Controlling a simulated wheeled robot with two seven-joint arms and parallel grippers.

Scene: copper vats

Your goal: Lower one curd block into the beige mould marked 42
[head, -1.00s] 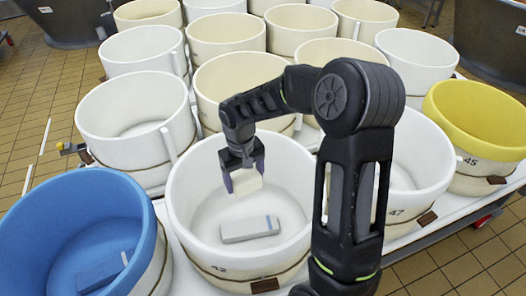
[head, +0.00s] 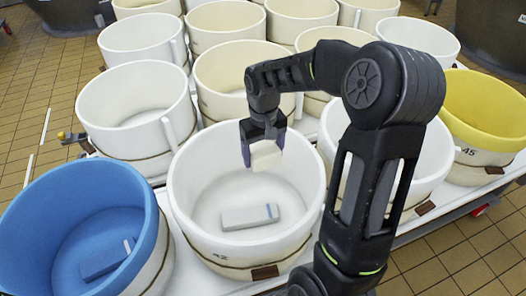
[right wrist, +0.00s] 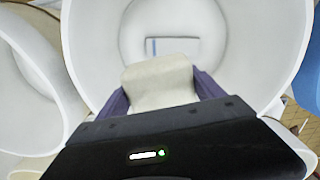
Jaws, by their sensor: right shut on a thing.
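The off-white mould marked 42 (head: 219,256) stands at front centre in the head view. A flat grey-white block with a blue stripe (head: 249,217) lies on its floor, and also shows in the right wrist view (right wrist: 180,48). My right gripper (head: 264,148) is shut on a cream curd block (head: 266,157), over the mould's far inner wall in the head view. In the right wrist view the held curd block (right wrist: 160,84) sits between the purple fingers, in front of the mould's opening. I cannot tell its exact height over the floor. My left gripper is not in view.
A blue mould (head: 45,218) with a blue-grey block (head: 105,261) inside stands at left. A yellow-rimmed mould marked 45 (head: 485,105) stands at right. Several off-white moulds crowd behind, on a white platform. My right arm hides part of the mould to the right.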

